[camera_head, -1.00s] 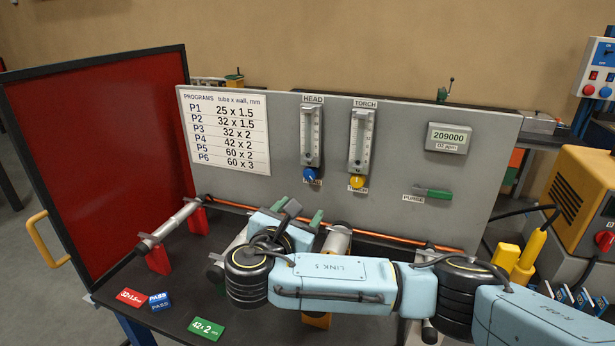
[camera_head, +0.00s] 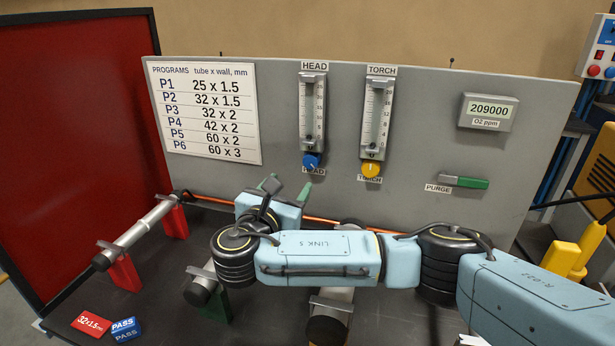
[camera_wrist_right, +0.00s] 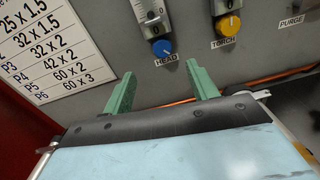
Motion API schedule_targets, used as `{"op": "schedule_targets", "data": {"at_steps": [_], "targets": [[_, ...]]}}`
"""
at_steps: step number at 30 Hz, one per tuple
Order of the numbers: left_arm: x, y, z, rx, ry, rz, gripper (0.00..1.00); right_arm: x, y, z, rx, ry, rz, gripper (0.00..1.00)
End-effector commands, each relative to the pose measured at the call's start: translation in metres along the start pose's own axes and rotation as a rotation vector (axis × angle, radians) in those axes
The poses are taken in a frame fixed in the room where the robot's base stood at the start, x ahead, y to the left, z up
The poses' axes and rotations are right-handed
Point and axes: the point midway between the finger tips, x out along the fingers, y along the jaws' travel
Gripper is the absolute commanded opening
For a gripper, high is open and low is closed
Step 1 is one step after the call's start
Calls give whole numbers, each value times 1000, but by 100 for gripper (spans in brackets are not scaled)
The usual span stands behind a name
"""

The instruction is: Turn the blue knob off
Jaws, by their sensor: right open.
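The blue knob (camera_head: 311,161) sits at the bottom of the HEAD flowmeter (camera_head: 312,110) on the grey panel. It also shows in the right wrist view (camera_wrist_right: 162,48), above and between the fingers. My right gripper (camera_head: 288,188) is open and empty, its green fingers pointing at the panel, below and a little left of the blue knob and apart from it. In the right wrist view its two fingers (camera_wrist_right: 158,85) stand wide apart. My left gripper is in neither view.
A yellow knob (camera_head: 371,169) sits right of the blue one under the TORCH flowmeter (camera_head: 377,115). A green PURGE lever (camera_head: 465,182) is further right. Tubes on stands (camera_head: 140,232) lie on the bench below. A red screen (camera_head: 75,130) stands at the left.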

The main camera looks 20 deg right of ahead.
Motion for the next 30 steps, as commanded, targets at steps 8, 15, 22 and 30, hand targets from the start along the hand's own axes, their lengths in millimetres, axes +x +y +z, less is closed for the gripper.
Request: {"op": "schedule_targets", "data": {"at_steps": [8, 15, 22, 30], "targets": [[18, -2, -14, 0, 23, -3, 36, 6, -2, -17, 0, -1, -1, 58], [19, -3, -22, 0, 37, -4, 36, 46, -2, -16, -1, -4, -4, 58], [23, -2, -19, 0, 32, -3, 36, 94, -2, -16, 0, -2, -4, 58], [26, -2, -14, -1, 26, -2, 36, 128, -1, -16, 0, -1, 0, 58]]}}
